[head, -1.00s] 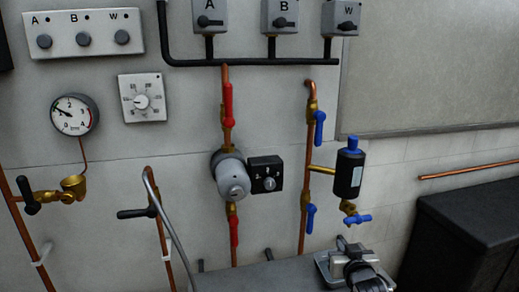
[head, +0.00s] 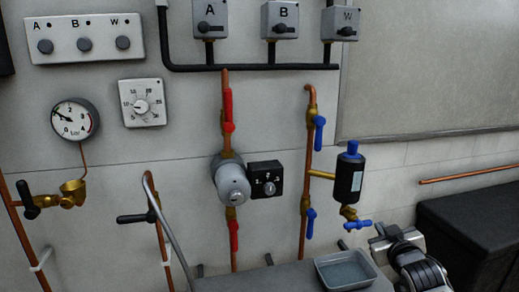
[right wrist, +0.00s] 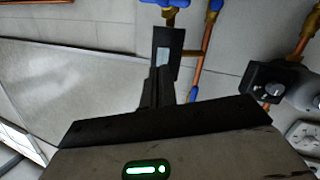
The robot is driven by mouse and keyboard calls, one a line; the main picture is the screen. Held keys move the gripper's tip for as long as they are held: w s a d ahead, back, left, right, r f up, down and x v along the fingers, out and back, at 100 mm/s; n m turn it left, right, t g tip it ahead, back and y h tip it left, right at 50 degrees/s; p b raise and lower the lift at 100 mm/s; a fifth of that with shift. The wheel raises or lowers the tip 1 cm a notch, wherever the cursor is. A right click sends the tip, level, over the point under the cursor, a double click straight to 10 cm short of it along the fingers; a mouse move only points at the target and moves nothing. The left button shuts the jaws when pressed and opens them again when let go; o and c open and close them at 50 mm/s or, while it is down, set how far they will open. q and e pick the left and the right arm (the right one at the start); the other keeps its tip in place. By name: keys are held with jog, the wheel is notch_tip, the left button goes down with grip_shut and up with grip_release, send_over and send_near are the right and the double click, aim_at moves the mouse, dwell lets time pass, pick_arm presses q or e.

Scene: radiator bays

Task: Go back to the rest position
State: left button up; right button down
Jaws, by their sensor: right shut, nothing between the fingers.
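My right gripper (head: 384,240) is at the lower right of the head view, beside and above the right end of a grey metal tray (head: 347,270). It is shut with nothing in its fingers. In the right wrist view its dark closed fingers (right wrist: 160,85) point up the picture toward the black cylinder with blue fittings. My left gripper is not in view.
The black blue-capped cylinder (head: 349,176) and its blue tap (head: 357,224) are close to my right gripper. A pump (head: 231,180), copper pipes and valves line the wall. A dark bench (head: 470,225) stands at the right.

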jog(key=s+a+f+g+y, duration=0.1)
jog(key=s+a+f, duration=0.3)
jog(key=s+f, duration=0.3)
jog(key=s+a+f+g+y, duration=0.1)
jog(key=s+a+f+g, duration=0.1)
jog(key=s+a+f, duration=0.4)
jog(key=s+a+f+g+y, duration=0.1)
jog(key=s+a+f, duration=0.2)
jog(key=s, duration=0.7)
jog(key=s+a+f+g+y, duration=0.1)
jog(key=s+a+f, duration=0.2)
jog(key=s, duration=0.8)
jog(key=shift+f+g, duration=0.4)
jog(key=shift+s, duration=0.1)
